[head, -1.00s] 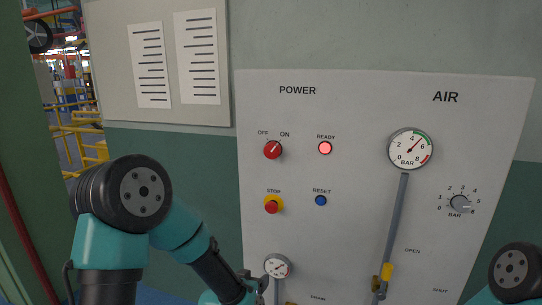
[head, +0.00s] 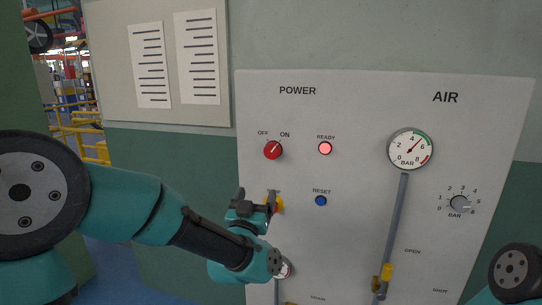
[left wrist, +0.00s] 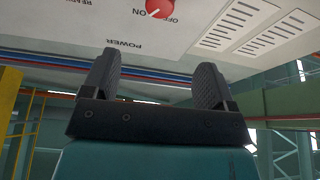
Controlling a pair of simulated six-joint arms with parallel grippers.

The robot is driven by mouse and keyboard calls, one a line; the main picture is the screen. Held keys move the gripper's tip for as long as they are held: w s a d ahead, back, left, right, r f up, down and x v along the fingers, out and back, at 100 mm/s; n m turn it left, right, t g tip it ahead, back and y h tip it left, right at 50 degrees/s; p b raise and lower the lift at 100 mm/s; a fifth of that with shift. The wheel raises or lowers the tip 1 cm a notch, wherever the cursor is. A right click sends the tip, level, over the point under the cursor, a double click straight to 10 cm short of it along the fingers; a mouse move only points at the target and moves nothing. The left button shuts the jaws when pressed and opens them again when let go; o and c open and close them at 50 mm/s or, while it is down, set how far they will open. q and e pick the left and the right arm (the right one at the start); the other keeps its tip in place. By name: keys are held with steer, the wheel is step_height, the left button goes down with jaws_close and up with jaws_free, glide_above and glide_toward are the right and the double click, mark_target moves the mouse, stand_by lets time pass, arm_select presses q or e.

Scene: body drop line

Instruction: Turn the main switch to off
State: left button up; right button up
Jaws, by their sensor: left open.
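The main switch (head: 273,150) is a red round knob on the grey panel under POWER, between the labels OFF and ON. Its white mark points up and right, towards ON. It also shows upside down at the top edge of the left wrist view (left wrist: 160,8), partly cut off. My left gripper (head: 256,197) is open and empty, below the switch and apart from it, in front of the yellow and red stop button (head: 278,206). In the left wrist view its two fingers (left wrist: 155,75) stand wide apart with nothing between them. My right gripper is out of view.
The ready lamp (head: 325,148) glows red and the blue reset button (head: 321,200) sits below it. A large air gauge (head: 410,149), a pipe and a pressure knob (head: 460,203) are further right. A small gauge (head: 287,268) is partly hidden by my left arm.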

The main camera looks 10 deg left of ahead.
mark_target(271, 154)
arm_select(q)
steer(key=x, duration=1.6)
steer(key=shift+w, duration=0.4)
steer(key=shift+c, duration=0.2)
steer(key=c, duration=0.9)
